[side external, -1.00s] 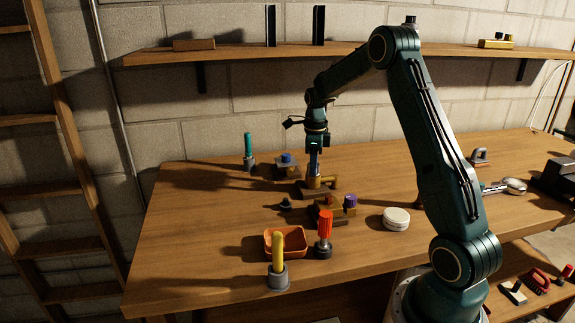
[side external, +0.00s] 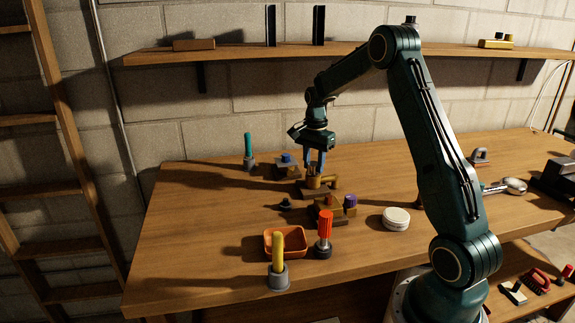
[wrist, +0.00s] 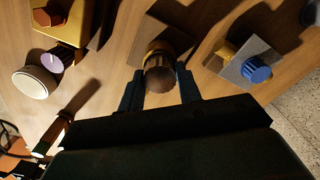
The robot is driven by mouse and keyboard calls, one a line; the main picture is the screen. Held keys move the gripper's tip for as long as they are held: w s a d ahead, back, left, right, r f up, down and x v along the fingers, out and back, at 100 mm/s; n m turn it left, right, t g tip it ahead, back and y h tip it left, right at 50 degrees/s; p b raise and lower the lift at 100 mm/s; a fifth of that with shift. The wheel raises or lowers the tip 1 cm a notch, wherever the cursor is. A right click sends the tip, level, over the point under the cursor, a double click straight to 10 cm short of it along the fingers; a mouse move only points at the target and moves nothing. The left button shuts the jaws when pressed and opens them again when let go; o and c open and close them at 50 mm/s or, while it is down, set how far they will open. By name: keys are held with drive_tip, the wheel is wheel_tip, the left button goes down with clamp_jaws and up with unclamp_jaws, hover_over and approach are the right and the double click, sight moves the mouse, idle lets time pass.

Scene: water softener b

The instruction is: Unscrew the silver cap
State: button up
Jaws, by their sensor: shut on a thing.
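A round ribbed cap (wrist: 160,80) sits on a brass fitting (side external: 323,184). It looks dark brownish grey in this light, so I cannot confirm that it is silver. My gripper (side external: 314,172) points down over the fitting and is shut on this cap. In the wrist view, the gripper's dark blue fingers (wrist: 160,74) stand on either side of the cap. The fingers partly hide the cap in the side view. I cannot tell how far the cap is turned.
A block with a blue knob (side external: 287,159) stands behind left. A brass block with a purple knob (side external: 350,201) stands in front. Nearby are an orange tray (side external: 268,245), a red-handled tool (side external: 325,226), a yellow-handled tool (side external: 278,250) and a white tin (side external: 396,218). The bench's left side is mostly clear.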

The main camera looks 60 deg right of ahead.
drive_tip(key=shift+r, duration=2.9)
drive_tip(key=shift+c, duration=0.2)
drive_tip(key=shift+r, duration=0.15)
drive_tip(key=shift+r, duration=2.35)
drive_tip(key=shift+w, duration=0.15)
